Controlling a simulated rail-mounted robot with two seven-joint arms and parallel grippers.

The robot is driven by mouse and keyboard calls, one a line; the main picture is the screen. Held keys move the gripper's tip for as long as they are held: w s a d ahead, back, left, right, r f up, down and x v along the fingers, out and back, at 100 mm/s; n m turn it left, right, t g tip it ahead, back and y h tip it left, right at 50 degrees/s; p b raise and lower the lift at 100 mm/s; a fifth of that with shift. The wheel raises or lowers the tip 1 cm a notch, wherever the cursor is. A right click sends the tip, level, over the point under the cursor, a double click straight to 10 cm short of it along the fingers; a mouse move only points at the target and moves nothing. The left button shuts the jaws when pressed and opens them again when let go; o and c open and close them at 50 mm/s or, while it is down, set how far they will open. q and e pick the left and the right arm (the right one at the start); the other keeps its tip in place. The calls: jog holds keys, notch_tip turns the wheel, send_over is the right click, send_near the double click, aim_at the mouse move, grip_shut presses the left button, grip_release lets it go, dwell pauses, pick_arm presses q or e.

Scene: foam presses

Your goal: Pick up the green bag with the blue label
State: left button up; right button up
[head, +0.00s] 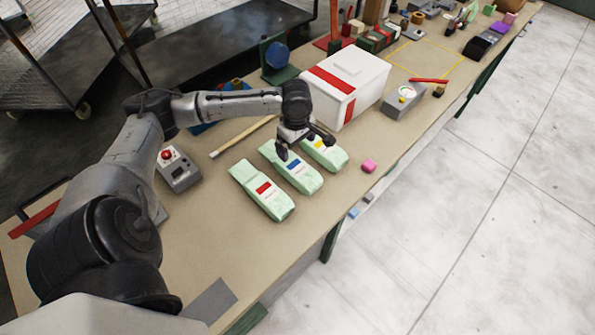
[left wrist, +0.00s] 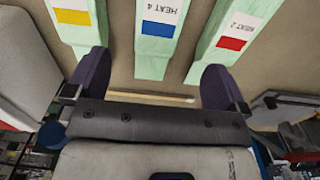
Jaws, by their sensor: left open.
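Three pale green bags lie side by side on the bench. The green bag with the blue label (head: 300,176) is the middle one, between the red-labelled bag (head: 262,190) and the yellow-labelled bag (head: 328,154). My left gripper (head: 304,145) is open and empty, over the far end of the bags. In the left wrist view the blue-labelled bag (left wrist: 152,62) lies between the lines of the two spread fingers (left wrist: 156,78), with "HEAT 4" on its label. The yellow-labelled bag (left wrist: 77,32) and red-labelled bag (left wrist: 208,65) flank it. My right gripper does not show.
A white box with red bands (head: 350,75) stands just behind the bags. A grey box with a red button (head: 178,170) and a wooden stick (head: 240,138) lie to the left.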

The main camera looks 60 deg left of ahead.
aim_at(297, 167)
pick_arm(q)
notch_tip(297, 167, down, 8)
jog(key=shift+r+b, duration=0.1)
jog(key=shift+b, duration=0.45)
jog(key=shift+d+f+b, duration=0.15)
jog(key=shift+f+b, duration=0.4)
jog(key=shift+f, duration=2.2)
jog(key=c, duration=0.8)
jog(key=shift+c, duration=0.6)
jog(key=shift+r, duration=0.15)
